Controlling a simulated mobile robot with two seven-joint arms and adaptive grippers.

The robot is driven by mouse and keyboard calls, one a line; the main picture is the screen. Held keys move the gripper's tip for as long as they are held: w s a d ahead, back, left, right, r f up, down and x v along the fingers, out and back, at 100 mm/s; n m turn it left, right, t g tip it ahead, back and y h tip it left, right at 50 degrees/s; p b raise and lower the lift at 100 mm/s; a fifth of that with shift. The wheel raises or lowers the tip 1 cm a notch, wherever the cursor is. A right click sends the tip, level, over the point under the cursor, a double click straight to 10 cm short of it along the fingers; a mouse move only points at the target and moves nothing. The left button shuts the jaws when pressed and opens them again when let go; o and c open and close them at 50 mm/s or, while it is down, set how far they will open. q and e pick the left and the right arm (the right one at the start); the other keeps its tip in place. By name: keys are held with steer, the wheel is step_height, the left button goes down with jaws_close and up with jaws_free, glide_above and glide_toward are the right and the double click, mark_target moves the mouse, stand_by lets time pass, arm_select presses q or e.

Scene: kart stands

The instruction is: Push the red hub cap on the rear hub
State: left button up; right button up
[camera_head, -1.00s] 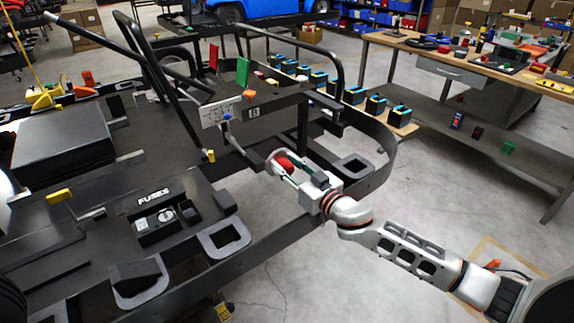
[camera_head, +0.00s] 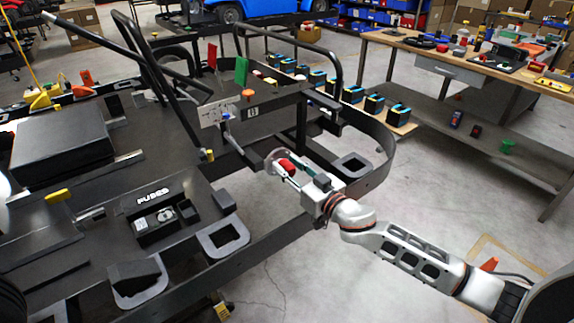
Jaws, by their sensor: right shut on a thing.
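My right gripper (camera_head: 281,168) reaches in from the right over the kart's black frame and is shut on the red hub cap (camera_head: 288,166). The cap shows as a small red shape between the fingers, partly covered by them. A pale rounded edge shows just beyond the fingertips; I cannot tell whether it belongs to the rear hub or to the gripper. The rear hub is not clearly visible, and I cannot tell whether the cap touches it. My left gripper is not in view.
Black frame rails and a curved bumper (camera_head: 386,150) surround the gripper. A fuse box (camera_head: 160,212) lies on the kart's deck to the left. A green flag (camera_head: 241,71) and a red flag (camera_head: 212,57) stand behind. A wooden workbench (camera_head: 400,42) stands at the back right.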

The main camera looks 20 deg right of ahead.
mark_target(292, 169)
steer(key=shift+v, duration=1.3)
steer(key=shift+s+d+f, duration=0.1)
steer(key=shift+s+d, duration=0.15)
steer(key=shift+s, duration=0.35)
steer(key=shift+s+d, duration=0.15)
steer(key=shift+s, duration=0.25)
